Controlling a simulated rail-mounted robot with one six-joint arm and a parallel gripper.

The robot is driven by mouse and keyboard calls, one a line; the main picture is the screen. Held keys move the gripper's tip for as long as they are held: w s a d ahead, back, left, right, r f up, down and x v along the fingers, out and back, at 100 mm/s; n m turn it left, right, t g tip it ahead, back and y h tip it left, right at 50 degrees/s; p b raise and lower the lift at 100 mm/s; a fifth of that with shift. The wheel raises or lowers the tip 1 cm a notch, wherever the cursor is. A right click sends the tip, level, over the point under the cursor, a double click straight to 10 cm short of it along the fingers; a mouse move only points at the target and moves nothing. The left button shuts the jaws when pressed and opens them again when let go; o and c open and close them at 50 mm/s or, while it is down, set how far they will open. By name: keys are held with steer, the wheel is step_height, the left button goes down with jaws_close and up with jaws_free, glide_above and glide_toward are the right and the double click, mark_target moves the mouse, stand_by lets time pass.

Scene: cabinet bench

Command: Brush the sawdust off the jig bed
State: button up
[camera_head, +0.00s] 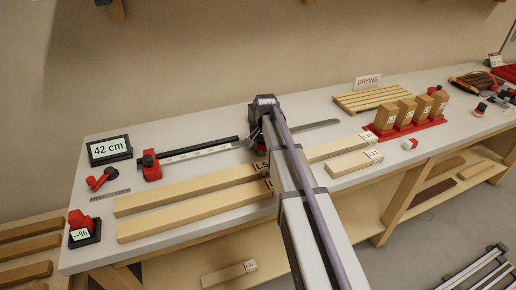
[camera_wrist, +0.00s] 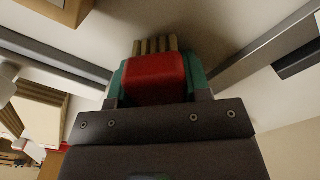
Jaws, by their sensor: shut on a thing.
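In the wrist view, my gripper (camera_wrist: 155,90) is shut on a brush with a red body (camera_wrist: 155,78) and tan bristles (camera_wrist: 156,45); teal finger pads flank it. In the head view, my gripper (camera_head: 262,130) is over the long fixture, and my arm hides the brush and the fixture's middle. The jig bed shows as a low fixture with a black bar, a ruled strip (camera_head: 196,152) and a red stop (camera_head: 152,168) on the left. A grey strip (camera_head: 316,125) shows to the right of my arm. I cannot make out sawdust or whether the bristles touch the bed.
Long pale boards (camera_head: 190,190) lie in front of the fixture, with shorter ones (camera_head: 352,162) at right. A "42 cm" display (camera_head: 110,149) stands at left, near a red-black device (camera_head: 84,228). A slatted drying rack (camera_head: 372,98) and a red tray (camera_head: 408,131) with upright blocks stand right.

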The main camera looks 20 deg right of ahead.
mark_target(226, 161)
steer(key=shift+d, duration=0.4)
steer(key=shift+r, duration=0.1)
steer(key=shift+w, duration=0.1)
steer(key=shift+s+a, duration=0.2)
steer(key=shift+a, duration=1.75)
steer(key=shift+a, duration=3.85)
steer(key=shift+s+a, duration=0.1)
steer(key=shift+a, duration=1.75)
step_height(226, 161, up, 6)
steer(key=p, duration=0.6)
